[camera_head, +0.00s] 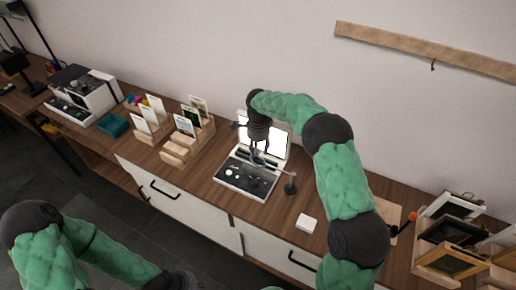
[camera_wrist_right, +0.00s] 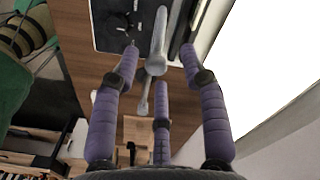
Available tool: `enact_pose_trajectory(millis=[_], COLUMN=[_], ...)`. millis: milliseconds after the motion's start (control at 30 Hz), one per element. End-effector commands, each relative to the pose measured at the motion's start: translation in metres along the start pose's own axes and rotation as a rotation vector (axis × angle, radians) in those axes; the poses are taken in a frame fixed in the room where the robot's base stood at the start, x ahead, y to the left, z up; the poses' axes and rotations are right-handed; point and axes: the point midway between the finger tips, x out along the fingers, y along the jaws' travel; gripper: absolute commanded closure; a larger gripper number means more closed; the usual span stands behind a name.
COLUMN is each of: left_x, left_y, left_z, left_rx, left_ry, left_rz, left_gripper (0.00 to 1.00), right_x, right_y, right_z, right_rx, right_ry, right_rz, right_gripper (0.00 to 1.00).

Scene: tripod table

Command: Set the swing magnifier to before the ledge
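My right gripper (camera_head: 258,151) is above the case at the magnifier's free end. Its purple fingers (camera_wrist_right: 160,60) are spread, with gaps to the grey arm. My left gripper (camera_head: 183,281) is at the bottom edge, mostly cut off. I cannot tell which part is the ledge.
The open case (camera_head: 245,181) has a dark insert with small items and a bright raised lid (camera_head: 273,143). A white block (camera_head: 307,222) lies to the right. Wooden card holders (camera_head: 178,150) stand left. Picture frames (camera_head: 455,233) stand at the far right. A wooden rail (camera_head: 400,46) is on the wall.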

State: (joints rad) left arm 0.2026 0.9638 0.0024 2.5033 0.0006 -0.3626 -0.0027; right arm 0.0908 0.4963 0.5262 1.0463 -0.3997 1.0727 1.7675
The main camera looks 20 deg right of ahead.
Motion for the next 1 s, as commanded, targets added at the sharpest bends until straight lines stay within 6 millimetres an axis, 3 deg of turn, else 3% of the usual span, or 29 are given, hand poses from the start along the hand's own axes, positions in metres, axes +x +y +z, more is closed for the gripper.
enact_pose_trajectory(millis=[267,700,1000], left_x=[0.000,0.000,0.000], left_y=[0.000,0.000,0.000], left_z=[0.000,0.000,0.000], left_rx=[0.000,0.000,0.000], left_ry=[0.000,0.000,0.000], left_rz=[0.000,0.000,0.000], left_gripper=[1.00,1.00,1.00], right_x=[-0.011,-0.091,-0.118], right_y=[-0.001,0.000,0.000], right_z=[0.001,0.000,0.000], right_rx=[-0.001,-0.001,0.000], right_ry=[0.000,0.000,0.000], right_rz=[-0.002,-0.002,0.001], right_gripper=[0.56,0.56,0.56])
